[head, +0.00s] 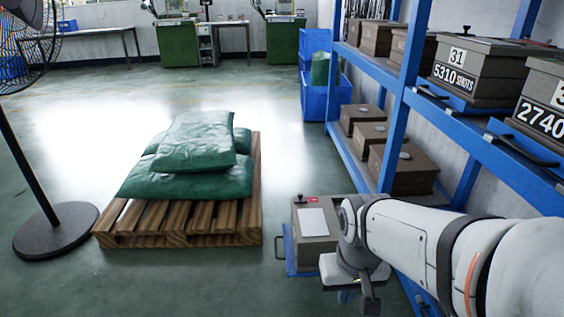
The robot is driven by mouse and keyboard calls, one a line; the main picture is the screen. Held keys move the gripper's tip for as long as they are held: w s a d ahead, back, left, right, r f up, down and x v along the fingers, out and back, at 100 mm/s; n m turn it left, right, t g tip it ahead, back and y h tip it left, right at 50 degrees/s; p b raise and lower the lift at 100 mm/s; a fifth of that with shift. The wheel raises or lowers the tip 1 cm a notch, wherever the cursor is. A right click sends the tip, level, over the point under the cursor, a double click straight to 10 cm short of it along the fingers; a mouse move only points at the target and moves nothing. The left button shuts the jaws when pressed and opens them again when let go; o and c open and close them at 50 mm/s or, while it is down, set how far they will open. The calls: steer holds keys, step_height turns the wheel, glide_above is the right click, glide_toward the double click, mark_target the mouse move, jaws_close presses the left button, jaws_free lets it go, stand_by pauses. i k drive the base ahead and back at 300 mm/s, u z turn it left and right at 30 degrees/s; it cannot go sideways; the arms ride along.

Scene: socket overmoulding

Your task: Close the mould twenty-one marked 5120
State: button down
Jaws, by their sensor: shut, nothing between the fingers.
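No mould with 21 or 5120 on it can be read in the head view. A mould marked 31 and 5310 SHOTS (477,68) stands on the upper shelf at the right. Beside it, a mould marked 2740 (545,108) is cut off by the right picture edge, its other number only partly visible. My gripper (369,303) hangs low at the bottom centre right, shut and empty, partly hidden by my wrist. It is well apart from both of these moulds.
A grey box with a white label (313,222) stands behind my wrist. The blue rack (402,110) holds several more brown moulds. Green sacks (195,145) lie on a wooden pallet (180,225). A fan (50,220) stands left. Floor beyond the pallet is clear.

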mark_target(313, 231)
steer(key=i, duration=1)
steer(key=z, duration=1.45)
steer(key=k, duration=1.25)
steer(key=u, duration=0.85)
steer(key=i, duration=1)
steer(key=u, duration=0.05)
